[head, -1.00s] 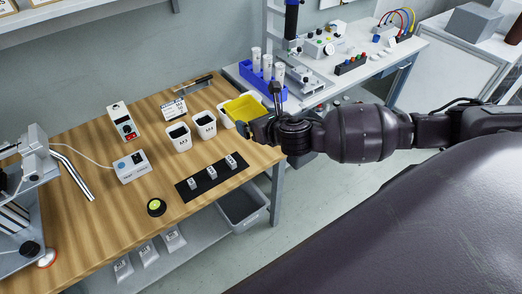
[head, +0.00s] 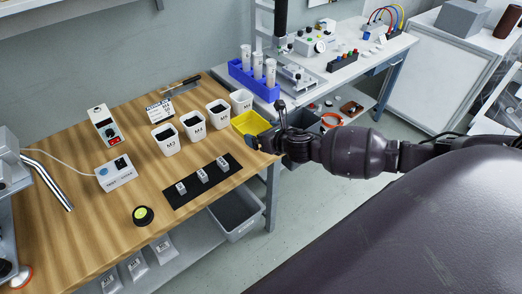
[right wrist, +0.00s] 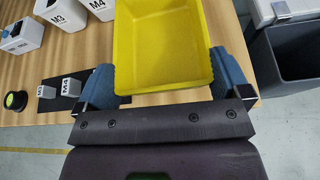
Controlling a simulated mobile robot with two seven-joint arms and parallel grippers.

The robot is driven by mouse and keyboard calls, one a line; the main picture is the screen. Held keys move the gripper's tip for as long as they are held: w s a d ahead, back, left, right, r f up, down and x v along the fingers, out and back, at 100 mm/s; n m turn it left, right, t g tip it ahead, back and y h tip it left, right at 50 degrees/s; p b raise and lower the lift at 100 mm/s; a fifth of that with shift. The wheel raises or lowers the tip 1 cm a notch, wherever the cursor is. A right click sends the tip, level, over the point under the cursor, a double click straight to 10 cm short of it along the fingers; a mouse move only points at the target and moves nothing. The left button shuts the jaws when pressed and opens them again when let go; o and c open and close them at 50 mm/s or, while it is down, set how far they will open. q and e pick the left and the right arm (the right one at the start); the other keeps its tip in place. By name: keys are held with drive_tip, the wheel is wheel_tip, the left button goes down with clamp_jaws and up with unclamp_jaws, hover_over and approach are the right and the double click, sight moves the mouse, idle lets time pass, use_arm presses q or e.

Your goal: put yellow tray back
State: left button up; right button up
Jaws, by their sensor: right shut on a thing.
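The yellow tray (head: 250,123) is an open rectangular bin at the right end of the wooden table, just in front of the rightmost white bin. My right gripper (head: 266,142) is at the tray's near right side. In the right wrist view the blue fingers of the gripper (right wrist: 163,84) are shut on the near end of the yellow tray (right wrist: 160,45), one on each side. The inside of the tray looks empty there. I cannot tell whether its base touches the table. My left gripper is out of view.
Several white labelled bins (head: 193,126) stand in a row left of the tray. A black mat (head: 203,180) with small labelled blocks lies in front. A blue rack (head: 253,80) with white tubes stands on the bench behind. A grey bin (head: 236,212) sits below the table edge.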

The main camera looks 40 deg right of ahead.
sight(262, 156)
drive_tip(key=shift+f, duration=0.9)
drive_tip(key=shift+f+b, duration=0.3)
drive_tip(key=shift+f, duration=0.3)
wheel_tip(262, 156, down, 4)
drive_tip(key=shift+r+b, duration=0.25)
drive_tip(key=shift+b, duration=0.3)
drive_tip(key=shift+f, duration=0.25)
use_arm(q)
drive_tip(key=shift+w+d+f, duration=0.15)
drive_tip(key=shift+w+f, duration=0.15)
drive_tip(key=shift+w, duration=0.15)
use_arm(e)
drive_tip(key=shift+r, duration=0.1)
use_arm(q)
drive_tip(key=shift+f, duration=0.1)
use_arm(e)
drive_tip(key=o, duration=0.6)
drive_tip(key=shift+o, duration=0.2)
